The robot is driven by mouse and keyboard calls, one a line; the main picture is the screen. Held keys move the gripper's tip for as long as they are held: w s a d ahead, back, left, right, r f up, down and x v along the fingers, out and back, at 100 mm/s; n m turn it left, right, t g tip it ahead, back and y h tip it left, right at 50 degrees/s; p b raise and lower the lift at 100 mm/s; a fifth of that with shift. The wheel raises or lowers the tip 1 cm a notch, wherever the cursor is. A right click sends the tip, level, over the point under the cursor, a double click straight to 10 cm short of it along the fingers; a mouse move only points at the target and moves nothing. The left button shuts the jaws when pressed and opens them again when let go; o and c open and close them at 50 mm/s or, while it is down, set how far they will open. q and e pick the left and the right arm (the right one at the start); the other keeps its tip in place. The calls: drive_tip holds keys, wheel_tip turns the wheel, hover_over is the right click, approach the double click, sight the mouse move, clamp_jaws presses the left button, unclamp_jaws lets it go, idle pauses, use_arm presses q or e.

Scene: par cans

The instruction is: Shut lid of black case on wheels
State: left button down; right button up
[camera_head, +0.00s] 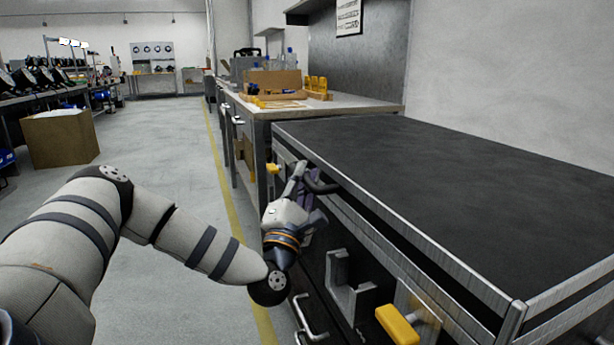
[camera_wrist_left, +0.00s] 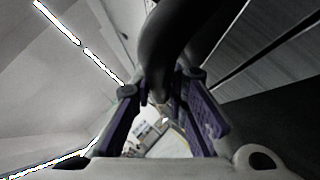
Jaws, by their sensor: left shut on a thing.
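The black case (camera_head: 318,262) stands at the right of the head view. Its large black lid (camera_head: 450,170) has metal edging and lies almost level. A dark gap shows between the lid's front edge and the metal rim of the case. My left gripper (camera_head: 308,182) is at the case's front, by the lid's far front part. It is shut on a black curved handle (camera_head: 327,188). In the left wrist view this handle (camera_wrist_left: 165,45) runs between the purple fingers (camera_wrist_left: 160,105). My right gripper is out of view.
Yellow-handled latches (camera_head: 397,324) and a metal pull handle (camera_head: 308,318) are on the case's front. A workbench (camera_head: 310,106) with a cardboard box (camera_head: 272,82) stands beyond the case. Another cardboard box (camera_head: 60,138) sits at left. The floor between is clear.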

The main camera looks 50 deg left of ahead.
use_arm(q)
drive_tip(key=shift+s+a+f, duration=0.2)
drive_tip(key=shift+f, duration=0.4)
drive_tip(key=c, duration=1.6)
unclamp_jaws()
drive_tip(key=shift+o, duration=0.2)
drive_tip(key=shift+r, duration=0.15)
drive_tip(key=v, duration=1.2)
drive_tip(key=shift+g, duration=0.3)
drive_tip(key=shift+s+r, duration=0.15)
